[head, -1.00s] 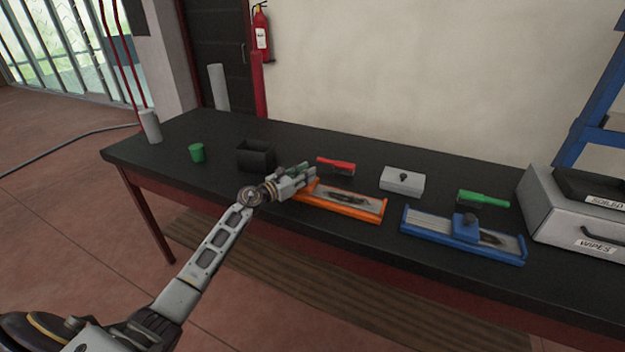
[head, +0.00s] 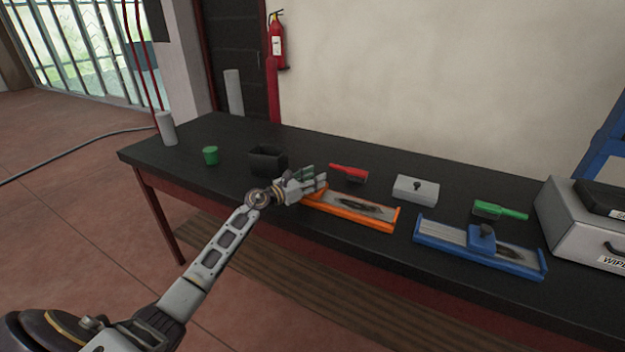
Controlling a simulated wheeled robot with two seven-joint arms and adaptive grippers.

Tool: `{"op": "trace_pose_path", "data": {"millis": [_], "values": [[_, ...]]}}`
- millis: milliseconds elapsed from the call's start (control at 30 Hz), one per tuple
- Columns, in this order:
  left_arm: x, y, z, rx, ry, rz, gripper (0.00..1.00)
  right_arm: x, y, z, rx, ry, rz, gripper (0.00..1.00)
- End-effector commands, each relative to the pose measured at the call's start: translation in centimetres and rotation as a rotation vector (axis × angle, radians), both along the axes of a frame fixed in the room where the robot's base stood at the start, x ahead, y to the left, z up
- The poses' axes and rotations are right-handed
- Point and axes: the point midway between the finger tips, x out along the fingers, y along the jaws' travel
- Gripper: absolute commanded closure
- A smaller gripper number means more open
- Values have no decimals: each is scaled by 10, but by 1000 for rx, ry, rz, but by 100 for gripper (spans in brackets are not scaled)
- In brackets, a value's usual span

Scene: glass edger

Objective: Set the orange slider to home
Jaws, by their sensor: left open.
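The orange slider's track (head: 385,225) is a flat orange-framed tray with a grey bed and a dark smear, lying on the black table. Its left end is hidden behind my left gripper (head: 318,178), and no orange sliding block shows clearly. My left gripper is open, over or just beside that left end; I cannot tell whether it touches anything. A similar blue slider (head: 483,240) lies to the right, its blue block near the middle of its track. My right gripper is not in view.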

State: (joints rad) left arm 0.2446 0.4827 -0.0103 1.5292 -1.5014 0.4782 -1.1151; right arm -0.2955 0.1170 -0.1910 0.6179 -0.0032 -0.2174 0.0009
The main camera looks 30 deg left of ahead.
Motion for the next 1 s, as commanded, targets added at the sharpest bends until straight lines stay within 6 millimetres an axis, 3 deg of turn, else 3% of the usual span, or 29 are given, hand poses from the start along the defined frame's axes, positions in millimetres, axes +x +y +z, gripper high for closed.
{"op": "trace_pose_path", "data": {"millis": [67, 367, 1000], "values": [[0, 0, 0, 0, -1, -1, 53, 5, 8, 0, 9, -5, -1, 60], [-9, 4, 0, -1, 0, 0, 53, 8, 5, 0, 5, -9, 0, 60], [-54, 25, -1, 0, 1, 0, 53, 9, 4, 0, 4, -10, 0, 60]]}}
